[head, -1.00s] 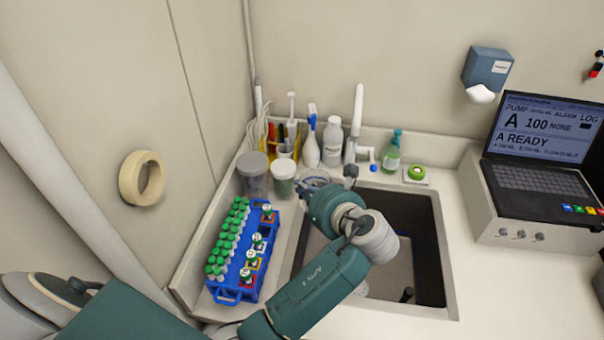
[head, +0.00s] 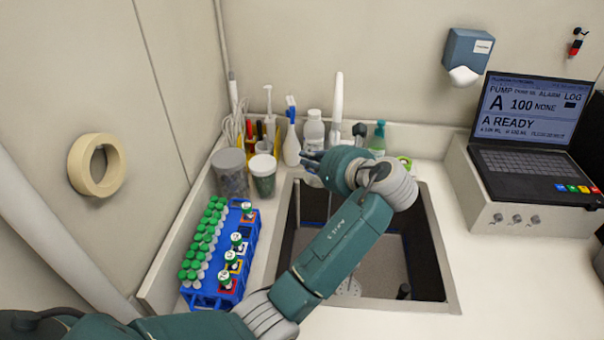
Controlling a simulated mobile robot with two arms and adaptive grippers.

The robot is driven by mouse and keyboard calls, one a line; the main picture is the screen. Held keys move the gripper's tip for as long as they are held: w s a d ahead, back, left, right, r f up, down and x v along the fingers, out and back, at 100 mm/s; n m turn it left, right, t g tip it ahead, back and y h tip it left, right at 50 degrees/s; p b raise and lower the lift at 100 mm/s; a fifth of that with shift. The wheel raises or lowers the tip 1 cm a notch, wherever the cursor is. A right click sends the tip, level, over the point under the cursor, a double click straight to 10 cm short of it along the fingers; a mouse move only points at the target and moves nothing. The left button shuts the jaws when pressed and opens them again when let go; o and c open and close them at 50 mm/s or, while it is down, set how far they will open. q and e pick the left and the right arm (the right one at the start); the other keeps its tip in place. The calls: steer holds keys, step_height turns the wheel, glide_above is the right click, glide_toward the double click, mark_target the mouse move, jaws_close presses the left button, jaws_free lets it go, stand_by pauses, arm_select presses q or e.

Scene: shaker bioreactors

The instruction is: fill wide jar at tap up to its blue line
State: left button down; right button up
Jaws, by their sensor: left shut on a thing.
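My left gripper (head: 311,161) is at the back left of the sink, beneath and in front of the white tap (head: 336,108). It is shut on a clear vessel, apparently the wide jar (head: 313,181), of which only a pale sliver shows below the fingers. My left wrist and forearm hide the rest. The jar's blue line and any water in it cannot be seen. The tap's upright spout stands behind the sink, and its base is hidden by my wrist. My right gripper is not in view.
The sink (head: 452,290) lies under my left forearm. A blue rack (head: 208,300) of green-capped tubes stands left of it. A laptop (head: 528,135) sits on the right.

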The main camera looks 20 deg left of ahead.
mark_target(321, 143)
arm_select(q)
steer(key=w, duration=0.1)
steer(key=w+p, duration=0.1)
steer(key=shift+w+d+r, duration=0.15)
steer(key=shift+w+d, duration=0.2)
steer(key=shift+d, duration=0.05)
steer(key=shift+w+d, duration=0.2)
steer(key=shift+w, duration=0.5)
steer(key=shift+w+d, duration=0.2)
steer(key=shift+w, duration=0.45)
steer(key=shift+w+d, duration=0.2)
steer(key=shift+w, duration=0.4)
stand_by(5.0)
